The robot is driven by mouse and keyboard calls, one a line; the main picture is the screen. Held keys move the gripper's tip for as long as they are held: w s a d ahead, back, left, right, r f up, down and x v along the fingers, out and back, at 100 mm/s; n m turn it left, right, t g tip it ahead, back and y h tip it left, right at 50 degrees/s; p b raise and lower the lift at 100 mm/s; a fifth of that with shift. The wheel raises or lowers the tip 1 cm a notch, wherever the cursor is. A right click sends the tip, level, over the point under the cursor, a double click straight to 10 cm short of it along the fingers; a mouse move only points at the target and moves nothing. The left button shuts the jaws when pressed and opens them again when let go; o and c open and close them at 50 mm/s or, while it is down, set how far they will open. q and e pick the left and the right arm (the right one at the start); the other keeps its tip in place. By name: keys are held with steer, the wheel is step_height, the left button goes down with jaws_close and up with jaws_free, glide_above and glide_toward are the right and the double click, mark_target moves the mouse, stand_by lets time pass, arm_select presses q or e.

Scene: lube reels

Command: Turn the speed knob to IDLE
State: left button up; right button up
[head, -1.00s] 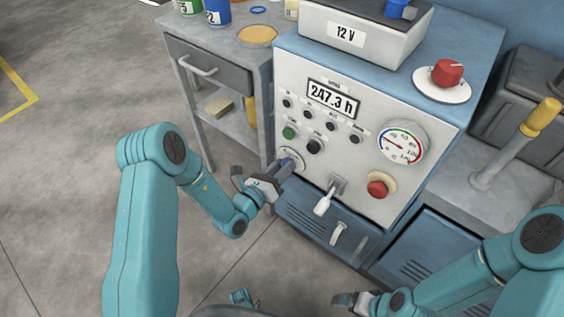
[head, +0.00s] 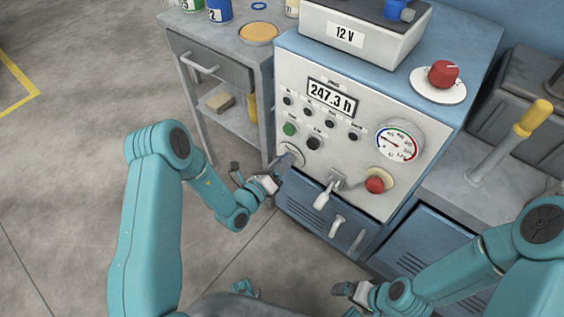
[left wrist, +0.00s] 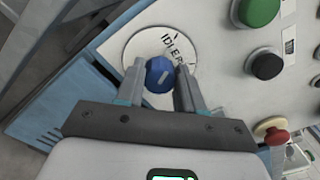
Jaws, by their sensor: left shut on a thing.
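The speed knob (left wrist: 159,75) is blue with a pale pointer line and sits on a round white dial (left wrist: 138,47) marked IDLE. In the left wrist view the IDLE lettering lies above and right of the knob. The pointer line slants up to the right. My left gripper (left wrist: 160,84) is shut on the knob, one finger on each side. In the head view the left gripper (head: 284,166) is at the lower left of the panel, and the knob is mostly hidden there. My right gripper (head: 345,292) is low in the head view, away from the panel; its opening is unclear.
Green (head: 290,129) and black (head: 314,143) buttons sit just above the dial. A white-tipped switch (head: 323,197) and a red mushroom button (head: 375,185) are to its right. A grey cart (head: 203,108) stands left of the panel. The floor in front is clear.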

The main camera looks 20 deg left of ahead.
arm_select(q)
steer(key=o, duration=1)
steer(key=shift+o, duration=0.2)
steer(key=p+v, duration=0.2)
steer(key=v, duration=1.4)
steer(key=shift+s, duration=0.2)
